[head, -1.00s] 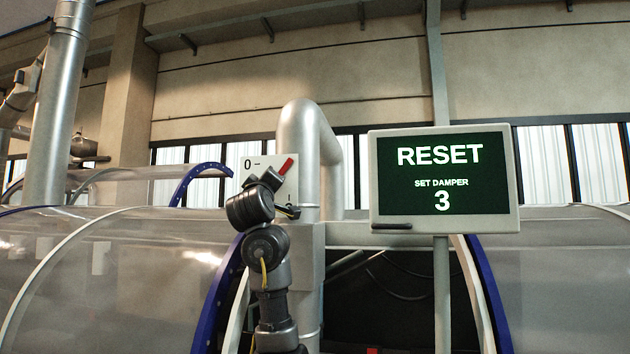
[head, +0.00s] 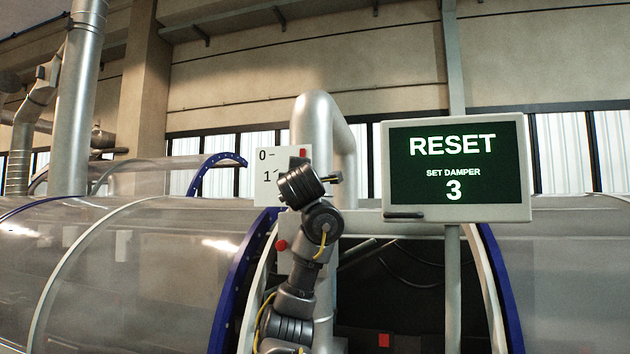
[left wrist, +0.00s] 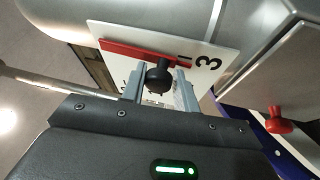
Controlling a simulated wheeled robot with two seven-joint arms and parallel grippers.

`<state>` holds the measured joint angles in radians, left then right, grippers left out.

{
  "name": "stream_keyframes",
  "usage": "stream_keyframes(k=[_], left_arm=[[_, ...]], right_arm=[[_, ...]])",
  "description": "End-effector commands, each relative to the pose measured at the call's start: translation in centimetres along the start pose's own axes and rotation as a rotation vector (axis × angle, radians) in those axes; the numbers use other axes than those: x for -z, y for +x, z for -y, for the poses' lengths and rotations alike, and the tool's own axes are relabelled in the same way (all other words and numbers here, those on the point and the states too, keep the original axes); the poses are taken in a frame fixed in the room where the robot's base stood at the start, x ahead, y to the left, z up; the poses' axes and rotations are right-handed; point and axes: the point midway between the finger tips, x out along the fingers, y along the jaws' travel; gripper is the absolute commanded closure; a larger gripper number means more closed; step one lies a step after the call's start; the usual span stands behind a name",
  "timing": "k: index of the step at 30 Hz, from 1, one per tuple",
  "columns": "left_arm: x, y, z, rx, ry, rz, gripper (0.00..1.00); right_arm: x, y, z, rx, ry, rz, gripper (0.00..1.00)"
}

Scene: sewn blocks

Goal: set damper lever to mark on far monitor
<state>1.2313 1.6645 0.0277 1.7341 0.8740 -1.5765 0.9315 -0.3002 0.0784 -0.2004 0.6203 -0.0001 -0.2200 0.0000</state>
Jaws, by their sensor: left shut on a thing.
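The far monitor (head: 456,172) reads "RESET", "SET DAMPER" and "3". The white damper plate (head: 267,183) is left of it, with "0" and part of "1" showing; my arm hides the rest. The red lever (left wrist: 125,48) lies across the plate in the left wrist view, and its right end is close to the tick beside the "3" (left wrist: 208,62). Only a bit of the lever (head: 303,152) shows in the head view. My left gripper (left wrist: 160,88) is shut on the lever's black knob (left wrist: 159,74). My right gripper is not in view.
A silver duct (head: 313,125) rises behind the plate. A red knob (head: 281,245) is below the plate. Clear-walled tunnels with blue rims (head: 235,285) stand on both sides of the dark opening. The monitor's post (head: 452,285) stands right of my arm.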

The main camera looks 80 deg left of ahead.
Motion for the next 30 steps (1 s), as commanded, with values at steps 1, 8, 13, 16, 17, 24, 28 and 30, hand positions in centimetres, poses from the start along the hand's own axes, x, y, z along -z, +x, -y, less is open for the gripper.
stream_keyframes(k=[1, 8, 13, 16, 17, 24, 28, 30], left_arm=[[0.25, -0.02, -0.34, -0.008, 0.001, -0.010, 1.00], [0.40, 0.00, -0.36, -0.006, -0.004, -0.012, 1.00], [0.33, -0.01, -0.37, -0.006, -0.003, -0.011, 1.00], [0.28, -0.01, -0.38, -0.006, -0.003, -0.011, 1.00], [0.27, -0.01, -0.37, -0.006, -0.003, -0.010, 0.66], [0.40, 0.02, -0.22, -0.002, -0.004, -0.010, 0.53], [0.48, -0.02, -0.14, -0.001, -0.004, -0.011, 0.53], [0.49, -0.29, -0.06, -0.002, -0.003, -0.012, 0.53]], right_arm=[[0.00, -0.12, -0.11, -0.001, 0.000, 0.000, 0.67], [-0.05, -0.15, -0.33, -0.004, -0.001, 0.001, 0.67], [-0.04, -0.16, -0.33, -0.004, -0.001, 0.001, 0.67], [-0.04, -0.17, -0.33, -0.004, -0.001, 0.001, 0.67], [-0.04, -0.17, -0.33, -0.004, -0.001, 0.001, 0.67], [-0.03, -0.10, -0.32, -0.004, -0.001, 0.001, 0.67], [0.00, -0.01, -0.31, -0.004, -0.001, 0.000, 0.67], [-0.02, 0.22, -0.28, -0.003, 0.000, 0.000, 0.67]])
